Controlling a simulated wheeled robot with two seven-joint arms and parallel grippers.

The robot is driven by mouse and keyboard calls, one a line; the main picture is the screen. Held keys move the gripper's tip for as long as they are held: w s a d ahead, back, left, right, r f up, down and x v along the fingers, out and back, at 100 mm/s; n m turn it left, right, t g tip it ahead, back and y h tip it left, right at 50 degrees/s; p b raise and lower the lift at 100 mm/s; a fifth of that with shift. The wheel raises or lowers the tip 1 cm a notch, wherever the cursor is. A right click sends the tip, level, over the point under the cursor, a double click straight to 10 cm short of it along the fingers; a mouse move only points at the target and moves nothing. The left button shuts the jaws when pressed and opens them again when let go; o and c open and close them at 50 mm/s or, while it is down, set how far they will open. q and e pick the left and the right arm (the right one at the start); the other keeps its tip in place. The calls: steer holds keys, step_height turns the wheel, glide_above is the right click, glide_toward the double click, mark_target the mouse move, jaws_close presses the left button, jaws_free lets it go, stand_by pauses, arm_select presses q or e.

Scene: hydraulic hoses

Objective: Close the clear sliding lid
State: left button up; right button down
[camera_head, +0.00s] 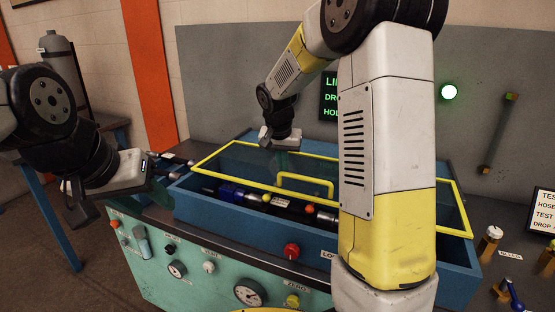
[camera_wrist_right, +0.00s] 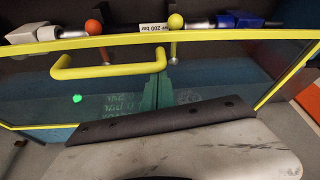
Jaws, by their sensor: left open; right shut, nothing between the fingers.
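The clear lid (camera_head: 232,160) has a yellow rim and lies over the rear part of the blue test box (camera_head: 215,207). Its yellow handle (camera_head: 305,179) stands near the front rim; the handle also shows in the right wrist view (camera_wrist_right: 108,70). The box's front strip is uncovered, and hose fittings (camera_head: 240,193) show there. My right gripper (camera_head: 284,149) is shut and empty above the lid, behind the handle. In the right wrist view its fingers (camera_wrist_right: 156,90) appear close to the handle; contact cannot be told. My left gripper (camera_head: 160,180) is open beside the box's left end.
A teal panel with gauges (camera_head: 250,292) and a red knob (camera_head: 291,251) fronts the bench. Small fittings (camera_head: 490,238) and a sign (camera_head: 543,215) stand at the right. My right arm hides part of the box's right half. A grey cylinder (camera_head: 60,65) stands at the back left.

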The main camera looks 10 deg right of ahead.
steer(key=s+a, duration=0.7)
steer(key=s, duration=0.3)
steer(key=shift+s, duration=0.15)
steer(key=shift+f, duration=0.2)
